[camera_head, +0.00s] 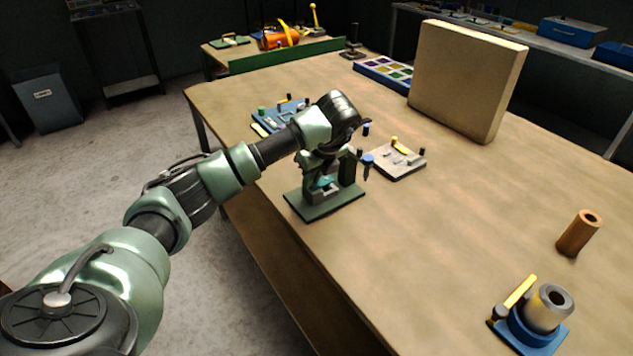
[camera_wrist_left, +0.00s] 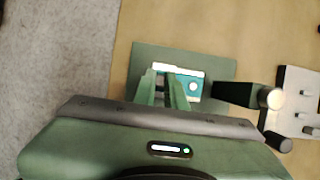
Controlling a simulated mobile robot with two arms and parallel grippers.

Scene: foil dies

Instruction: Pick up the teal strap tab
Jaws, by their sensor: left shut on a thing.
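The teal strap tab (camera_head: 323,182) shows low on a small dark green stand (camera_head: 318,208) near the left edge of the table. In the left wrist view the teal piece (camera_wrist_left: 194,87) shows beyond my fingers, with a pale strip along its top and a round light spot. My left gripper (camera_head: 317,176) points down over the stand. Its green fingers (camera_wrist_left: 163,82) are close together and shut on the tab; they hide part of it. My right gripper is in neither view.
A dark upright post with a blue-headed lever (camera_head: 367,161) stands close to the gripper's right. A grey block with pegs (camera_head: 398,163) and a blue peg board (camera_head: 276,118) are nearby. A tall tan panel (camera_head: 465,80) stands behind. The front middle is clear.

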